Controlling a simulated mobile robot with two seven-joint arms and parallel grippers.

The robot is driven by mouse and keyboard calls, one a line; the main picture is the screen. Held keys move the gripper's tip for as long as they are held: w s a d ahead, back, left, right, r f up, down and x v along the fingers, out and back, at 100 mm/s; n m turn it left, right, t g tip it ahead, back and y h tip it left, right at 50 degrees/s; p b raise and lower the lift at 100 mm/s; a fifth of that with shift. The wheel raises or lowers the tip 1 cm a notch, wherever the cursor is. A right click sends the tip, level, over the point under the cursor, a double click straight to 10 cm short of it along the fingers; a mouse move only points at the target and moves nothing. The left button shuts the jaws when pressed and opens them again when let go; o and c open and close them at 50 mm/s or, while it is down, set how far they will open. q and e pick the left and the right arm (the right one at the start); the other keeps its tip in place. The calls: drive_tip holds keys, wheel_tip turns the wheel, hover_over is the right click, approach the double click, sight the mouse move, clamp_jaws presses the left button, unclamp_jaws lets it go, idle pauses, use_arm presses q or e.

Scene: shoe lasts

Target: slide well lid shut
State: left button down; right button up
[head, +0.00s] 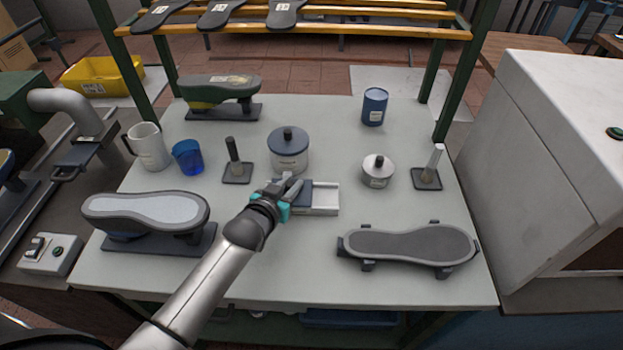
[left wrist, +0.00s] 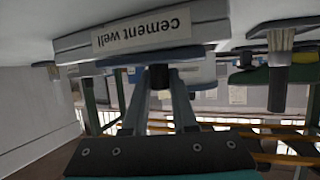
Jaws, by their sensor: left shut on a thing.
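The cement well (head: 326,199) is a low pale box near the middle of the table. Its dark blue lid (head: 303,191) lies over the left part, and the right part of the well is open. My left gripper (head: 287,193) is at the lid and hides part of it. The left wrist view is upside down and shows the well (left wrist: 82,48) with its "cement well" label and the blue lid (left wrist: 122,59). There my left gripper's fingers (left wrist: 161,88) are shut on the lid's dark knob (left wrist: 160,74). My right gripper is in no view.
A blue-lidded pot (head: 289,158) stands behind the well, and a smaller white pot (head: 377,176) to its right. Brush stands (head: 236,172) (head: 426,177) are on both sides. Shoe forms (head: 410,246) (head: 146,215) lie in front right and left. Free table lies in front of the well.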

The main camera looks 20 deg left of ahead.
use_arm(q)
drive_tip(key=shift+s+a+f, duration=0.1)
drive_tip(key=shift+s+a, duration=0.05)
drive_tip(key=shift+a, duration=0.35)
drive_tip(key=shift+s+a, duration=0.15)
drive_tip(key=shift+a, duration=0.35)
drive_tip(key=c, duration=0.7)
unclamp_jaws()
drive_tip(key=shift+a, duration=0.1)
drive_tip(key=shift+s+r, duration=0.2)
drive_tip(key=shift+s, duration=0.1)
drive_tip(key=p+v, duration=0.3)
drive_tip(key=v, duration=1.1)
drive_tip(key=shift+s+r, duration=0.2)
drive_tip(key=shift+s, duration=0.05)
